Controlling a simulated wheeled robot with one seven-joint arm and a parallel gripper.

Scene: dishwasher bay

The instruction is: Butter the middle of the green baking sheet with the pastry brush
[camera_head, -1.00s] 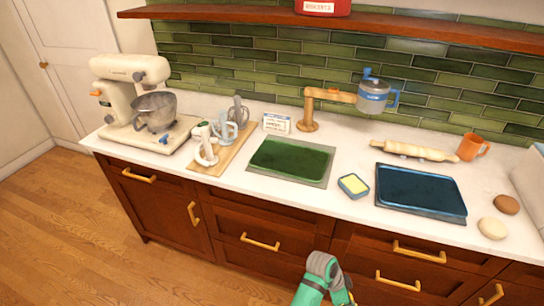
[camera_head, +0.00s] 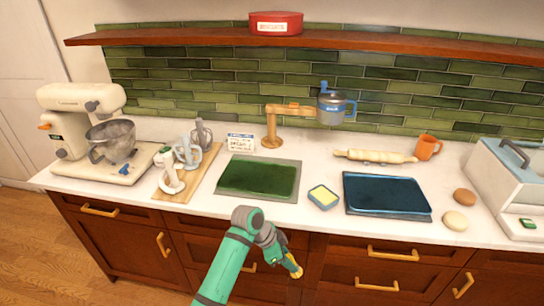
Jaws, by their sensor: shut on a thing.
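The green baking sheet (camera_head: 258,178) lies flat on the white counter, left of the middle in the head view. My green and grey arm reaches up from the bottom, in front of the drawers. My gripper (camera_head: 284,256) is low in front of the counter edge, apart from the sheet. It is shut on a yellow-orange thing (camera_head: 293,266), which seems to be the pastry brush; its bristles are hard to make out. A small blue dish with a yellow block that looks like butter (camera_head: 323,197) sits right of the green sheet.
A blue baking sheet (camera_head: 387,194) lies to the right, with two egg-like things (camera_head: 460,210) beside it. A rolling pin (camera_head: 375,156) and orange mug (camera_head: 429,146) are behind. A stand mixer (camera_head: 82,130) and mixer attachments (camera_head: 182,160) stand left. A wooden arm holds a jug (camera_head: 333,106).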

